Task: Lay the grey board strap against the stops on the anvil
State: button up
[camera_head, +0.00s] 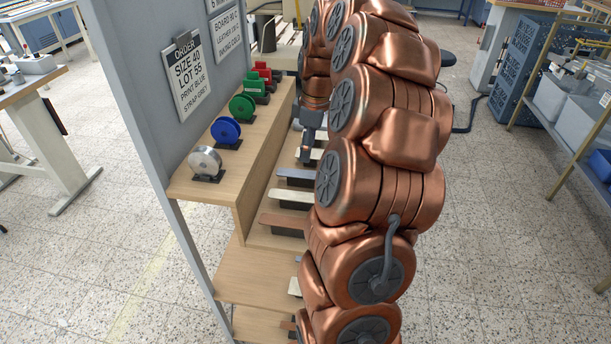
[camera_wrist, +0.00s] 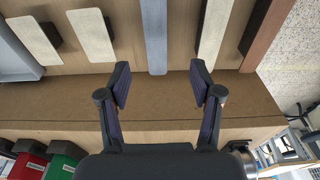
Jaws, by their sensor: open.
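The grey board strap (camera_wrist: 154,35) is a flat blue-grey strip in the middle of a row of straps on the wooden shelf. In the head view its end (camera_head: 297,173) shows left of my arm. My gripper (camera_wrist: 160,82) is open and empty in the wrist view. Its fingertips stand on either side of the strap's near end, with a gap to the strap on both sides. I cannot tell how high the fingers are above it. In the head view my arm hides much of the row. I cannot make out the anvil or its stops.
Cream straps (camera_wrist: 215,30) flank the grey one, and a brown strap (camera_wrist: 268,32) lies farther right. An order sheet (camera_head: 188,78) on the grey panel reads "strap grey". Blue crates (camera_head: 520,65) stand at right.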

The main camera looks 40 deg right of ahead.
aim_at(305, 174)
jog(key=shift+w+f+p, duration=0.1)
jog(key=shift+f+p, duration=0.2)
jog(key=shift+f, duration=1)
jog(key=shift+d+f+p, duration=0.1)
jog(key=shift+f+p, duration=0.2)
jog(key=shift+f, duration=0.2)
jog(key=f, duration=0.1)
jog(key=f+p, duration=0.1)
jog(key=f, duration=0.2)
jog(key=shift+w, duration=0.25)
jog(key=c, duration=0.9)
